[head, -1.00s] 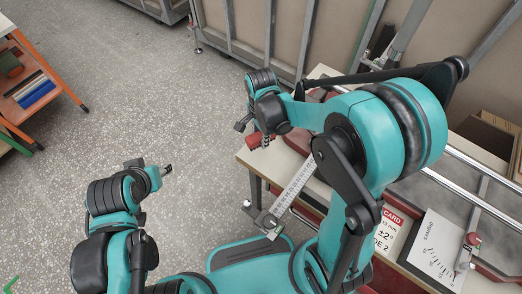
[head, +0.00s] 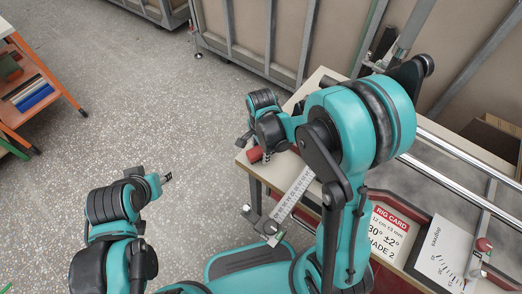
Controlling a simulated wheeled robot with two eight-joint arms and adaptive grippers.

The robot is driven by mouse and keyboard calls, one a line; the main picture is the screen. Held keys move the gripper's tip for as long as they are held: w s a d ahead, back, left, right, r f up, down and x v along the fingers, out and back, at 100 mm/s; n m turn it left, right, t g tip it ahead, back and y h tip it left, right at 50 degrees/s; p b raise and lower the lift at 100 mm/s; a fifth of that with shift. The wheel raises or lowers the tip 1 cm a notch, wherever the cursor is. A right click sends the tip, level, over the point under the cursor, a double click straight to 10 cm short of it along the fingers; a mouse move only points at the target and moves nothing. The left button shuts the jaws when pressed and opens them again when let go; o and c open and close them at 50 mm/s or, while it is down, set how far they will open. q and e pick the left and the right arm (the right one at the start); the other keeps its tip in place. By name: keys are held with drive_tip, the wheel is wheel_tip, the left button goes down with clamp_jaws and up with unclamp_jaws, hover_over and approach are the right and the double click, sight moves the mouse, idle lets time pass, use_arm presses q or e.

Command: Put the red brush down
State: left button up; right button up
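I cannot tell whether the brush touches the tabletop. My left gripper (head: 152,178) is over the open floor at the left, away from the table; its finger gap is not clear.
A ruler (head: 293,196) lies at the table's near edge. A rig card (head: 389,234) and a white dial sheet (head: 440,257) are at the right, near metal rails (head: 455,150). An orange shelf (head: 57,84) stands far left. The floor between is clear.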

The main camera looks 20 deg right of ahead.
drive_tip(key=shift+r, duration=0.15)
drive_tip(key=shift+r+p, duration=0.35)
wheel_tip(320, 180, up, 12)
drive_tip(key=f+p, duration=0.1)
drive_tip(key=p, duration=0.3)
drive_tip(key=s+d+r+n+t, duration=0.4)
drive_tip(key=s+r+n+t, duration=0.3)
drive_tip(key=n, duration=0.8)
drive_tip(key=shift+s+d+r, duration=0.4)
drive_tip(key=shift+s+r, duration=0.65)
drive_tip(key=shift+s, duration=0.6)
drive_tip(key=shift+f, duration=0.1)
